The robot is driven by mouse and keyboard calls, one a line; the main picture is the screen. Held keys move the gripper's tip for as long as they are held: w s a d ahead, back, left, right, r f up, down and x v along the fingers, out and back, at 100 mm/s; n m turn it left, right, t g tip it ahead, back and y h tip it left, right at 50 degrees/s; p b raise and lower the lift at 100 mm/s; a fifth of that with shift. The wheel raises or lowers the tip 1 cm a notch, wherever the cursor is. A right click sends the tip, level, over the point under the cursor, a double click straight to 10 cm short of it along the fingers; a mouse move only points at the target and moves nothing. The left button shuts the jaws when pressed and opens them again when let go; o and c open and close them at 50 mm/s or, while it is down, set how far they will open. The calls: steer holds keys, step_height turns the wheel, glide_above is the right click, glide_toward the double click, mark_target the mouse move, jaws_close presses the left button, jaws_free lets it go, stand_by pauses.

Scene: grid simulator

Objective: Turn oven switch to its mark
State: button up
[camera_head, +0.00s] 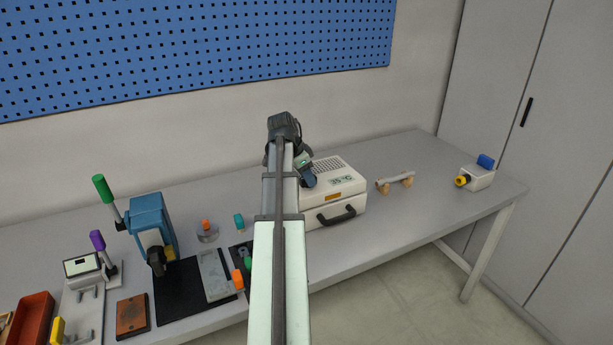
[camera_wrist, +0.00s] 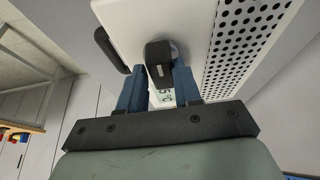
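The oven is a white box (camera_head: 335,211) with a dark front handle, a perforated top and a "35 °C" label. It stands on the bench, just right of my arm in the head view. The oven also fills the upper part of the wrist view (camera_wrist: 195,20). Its switch is a black knob (camera_wrist: 158,52) with a pale line at its lower end. My gripper (camera_wrist: 159,72) has its two blue fingers on either side of the knob, seemingly touching it. In the head view my gripper (camera_head: 308,180) is at the oven's left side, and the knob is hidden. I cannot make out the mark.
A blue device (camera_head: 150,222), a dark mat (camera_head: 180,306) and small coloured parts are on the bench left of my arm. Right of the oven are a pale bar on wooden supports (camera_head: 396,181) and a white box with a yellow knob (camera_head: 480,178). Bench between them is clear.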

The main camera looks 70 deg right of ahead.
steer(key=shift+o, duration=1.3)
steer(key=shift+w+f, duration=0.1)
steer(key=shift+f, duration=0.25)
steer(key=shift+r, duration=0.35)
steer(key=v, duration=1.3)
steer(key=shift+r, duration=0.15)
steer(key=shift+w+a, duration=0.1)
steer(key=shift+w, duration=0.05)
